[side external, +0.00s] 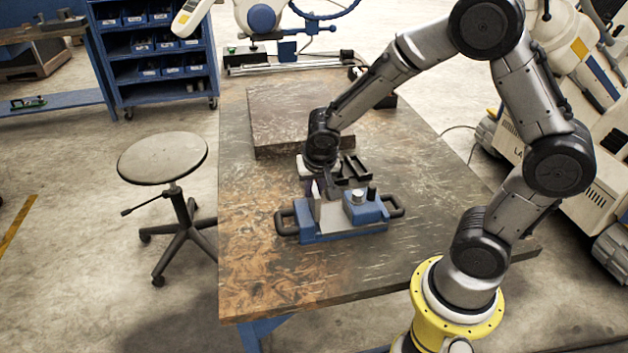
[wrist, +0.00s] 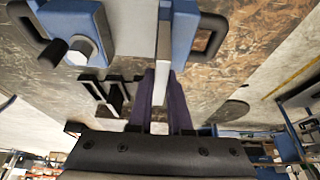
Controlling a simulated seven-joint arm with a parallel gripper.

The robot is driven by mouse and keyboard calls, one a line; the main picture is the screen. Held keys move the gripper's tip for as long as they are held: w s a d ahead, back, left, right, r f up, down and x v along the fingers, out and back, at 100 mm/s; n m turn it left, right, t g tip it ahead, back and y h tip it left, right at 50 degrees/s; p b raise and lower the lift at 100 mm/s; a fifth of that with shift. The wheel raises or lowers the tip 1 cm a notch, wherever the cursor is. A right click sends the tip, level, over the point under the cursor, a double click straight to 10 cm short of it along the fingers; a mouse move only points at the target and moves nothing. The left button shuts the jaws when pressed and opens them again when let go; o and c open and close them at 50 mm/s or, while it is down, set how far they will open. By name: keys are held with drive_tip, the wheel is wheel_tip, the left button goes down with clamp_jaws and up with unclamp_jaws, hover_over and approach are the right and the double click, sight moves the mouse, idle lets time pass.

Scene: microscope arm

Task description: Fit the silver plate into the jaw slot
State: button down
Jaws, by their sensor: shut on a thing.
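My gripper (wrist: 160,76) has two dark purple fingers, shut on the narrow silver plate (wrist: 164,42), which it holds edge-on to the wrist camera. In the side external view my gripper (side external: 321,193) points down at the left part of the jaw fixture, a blue base (side external: 343,231) with pale metal blocks. In the wrist view the plate lines up with the gap between a pale jaw block (wrist: 132,28) and a blue block (wrist: 185,32). I cannot tell how deep its far end sits in the slot.
The fixture has black handles (side external: 408,206) at both ends and a round metal knob (side external: 358,196) on top. A black slotted rack (side external: 354,168) stands close behind it. A flat dark slab (side external: 300,115) lies farther back. The table's front (side external: 290,285) is clear.

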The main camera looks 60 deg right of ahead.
drive_tip(key=shift+f, duration=1)
drive_tip(key=shift+f, duration=0.9)
idle(0.9)
drive_tip(key=c, duration=0.8)
unclamp_jaws()
drive_tip(key=shift+o, duration=0.2)
drive_tip(key=v, duration=1.4)
